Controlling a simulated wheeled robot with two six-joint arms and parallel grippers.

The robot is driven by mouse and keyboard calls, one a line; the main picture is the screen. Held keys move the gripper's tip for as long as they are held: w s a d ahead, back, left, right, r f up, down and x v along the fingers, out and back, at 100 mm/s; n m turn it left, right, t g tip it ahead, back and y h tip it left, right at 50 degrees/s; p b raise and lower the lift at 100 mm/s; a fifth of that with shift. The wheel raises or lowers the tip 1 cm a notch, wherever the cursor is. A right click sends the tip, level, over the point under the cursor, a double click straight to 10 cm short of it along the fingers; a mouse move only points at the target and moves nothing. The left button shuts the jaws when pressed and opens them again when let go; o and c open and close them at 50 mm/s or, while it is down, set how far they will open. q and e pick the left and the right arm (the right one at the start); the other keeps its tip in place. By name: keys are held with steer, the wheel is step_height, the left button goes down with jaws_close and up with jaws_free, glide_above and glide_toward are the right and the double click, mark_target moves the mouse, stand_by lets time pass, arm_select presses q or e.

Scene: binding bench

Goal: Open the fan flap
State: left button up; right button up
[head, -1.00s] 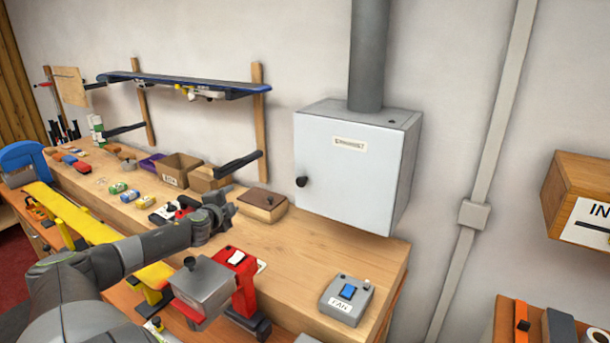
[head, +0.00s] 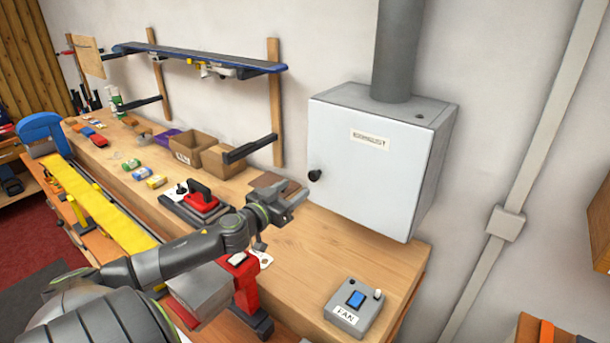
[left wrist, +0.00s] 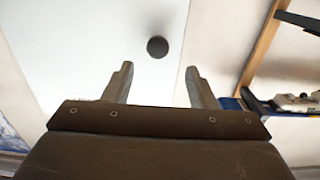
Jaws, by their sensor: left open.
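The fan flap is the pale grey front door (head: 362,182) of the wall box labelled EXHAUST, and it is shut. Its round black knob (head: 315,175) sits near the door's left edge. In the left wrist view the knob (left wrist: 157,47) shows beyond the fingertips, roughly midway between them. My left gripper (head: 292,203) is open and empty, below and slightly left of the knob, apart from it. In the left wrist view the open fingers (left wrist: 158,82) point toward the door (left wrist: 105,40). My right gripper is not in view.
A grey FAN switch box (head: 354,304) with a blue switch stands on the wooden bench (head: 345,255) below the exhaust box. Cardboard boxes (head: 222,160) and a red-handled tool (head: 200,197) lie left of my gripper. A snowboard-like blue shelf (head: 200,56) hangs on the wall.

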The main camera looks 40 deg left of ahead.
mark_target(312, 176)
arm_select(q)
steer(key=w+p, duration=0.1)
steer(key=w+r+p, duration=0.1)
steer(key=w, duration=0.1)
steer(key=shift+p, duration=0.35)
steer(key=w, duration=0.1)
steer(key=w+p, duration=0.1)
steer(key=p, duration=0.1)
steer(key=shift+w+a+f, duration=0.3)
steer(key=shift+w, duration=0.1)
steer(key=shift+w+d, duration=0.1)
steer(key=shift+w, duration=0.3)
steer(key=shift+w+f+p, duration=0.1)
steer(key=shift+w+p, duration=0.05)
steer(key=shift+p, duration=0.15)
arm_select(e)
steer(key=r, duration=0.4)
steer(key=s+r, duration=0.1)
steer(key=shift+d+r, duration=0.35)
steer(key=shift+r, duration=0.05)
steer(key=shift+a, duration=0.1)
arm_select(q)
steer(key=shift+c, duration=1.6)
jaws_close()
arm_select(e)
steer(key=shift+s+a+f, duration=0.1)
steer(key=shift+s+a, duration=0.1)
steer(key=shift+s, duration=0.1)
